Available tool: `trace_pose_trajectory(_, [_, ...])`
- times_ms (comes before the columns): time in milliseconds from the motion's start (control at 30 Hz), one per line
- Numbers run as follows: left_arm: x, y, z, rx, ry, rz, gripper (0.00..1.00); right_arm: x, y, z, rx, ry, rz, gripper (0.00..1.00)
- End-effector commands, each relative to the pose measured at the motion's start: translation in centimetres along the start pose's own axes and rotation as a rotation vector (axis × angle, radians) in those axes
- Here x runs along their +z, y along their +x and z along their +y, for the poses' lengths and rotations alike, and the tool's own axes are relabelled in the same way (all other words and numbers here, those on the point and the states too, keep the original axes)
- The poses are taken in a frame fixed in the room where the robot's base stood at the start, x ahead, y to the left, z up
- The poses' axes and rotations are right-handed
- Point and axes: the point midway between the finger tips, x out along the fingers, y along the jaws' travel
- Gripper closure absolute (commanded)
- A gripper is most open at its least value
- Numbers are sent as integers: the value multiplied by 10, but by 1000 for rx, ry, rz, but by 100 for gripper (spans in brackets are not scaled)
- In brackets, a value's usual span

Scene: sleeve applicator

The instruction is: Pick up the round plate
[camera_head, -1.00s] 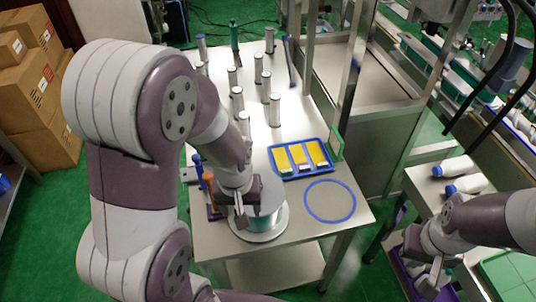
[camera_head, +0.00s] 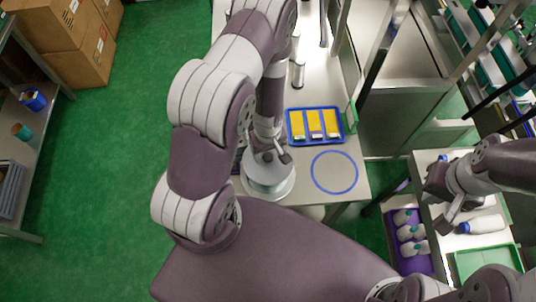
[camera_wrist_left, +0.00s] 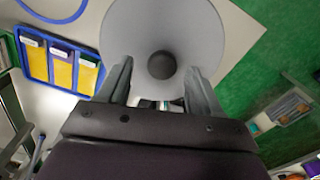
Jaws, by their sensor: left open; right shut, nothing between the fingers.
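The round plate (camera_head: 268,190) is a pale grey disc near the front edge of the steel table. In the left wrist view the plate (camera_wrist_left: 135,25) fills the upper middle, with a dark round centre. My left gripper (camera_head: 268,157) is over the plate, pointing down at it. In the left wrist view its two fingers (camera_wrist_left: 160,68) are spread apart across the plate, with nothing gripped. Whether they touch the plate I cannot tell. My right gripper (camera_head: 450,205) is shut and empty over the side table at the right.
A blue tray (camera_head: 315,108) with yellow packs stands behind the plate, and a blue ring marking (camera_head: 312,172) lies to its right. A purple crate (camera_head: 416,264) is below.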

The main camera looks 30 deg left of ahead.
Motion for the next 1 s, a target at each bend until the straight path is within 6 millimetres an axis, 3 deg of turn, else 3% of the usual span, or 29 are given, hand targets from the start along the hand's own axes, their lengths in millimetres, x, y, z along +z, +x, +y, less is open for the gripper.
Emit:
trace_pose_trajectory(133, [1, 12, 0, -1, 0, -1, 35, 0, -4, 0, 0, 0, -1, 100])
trace_pose_trajectory(300, [0, 13, 0, 0, 1, 0, 35, 0, -3, 0, 0, 0, -1, 100])
trace_pose_trajectory(367, [0, 13, 0, 0, 1, 0, 52, 0, -3, 0, 0, 0, -1, 100])
trace_pose_trajectory(500, [0, 12, 0, 0, 1, 0, 97, 0, -3, 0, 0, 0, -1, 100])
trace_pose_trajectory(533, [0, 12, 0, 0, 1, 0, 100, 0, -3, 0, 0, 0, -1, 100])
trace_pose_trajectory(833, [0, 11, 0, 1, 1, 1, 100, 0, -2, 0, 0, 0, -1, 100])
trace_pose_trajectory(1000, [-1, -2, 1, 3, 1, 3, 100, 1, 6, 0, 0, 0, -1, 100])
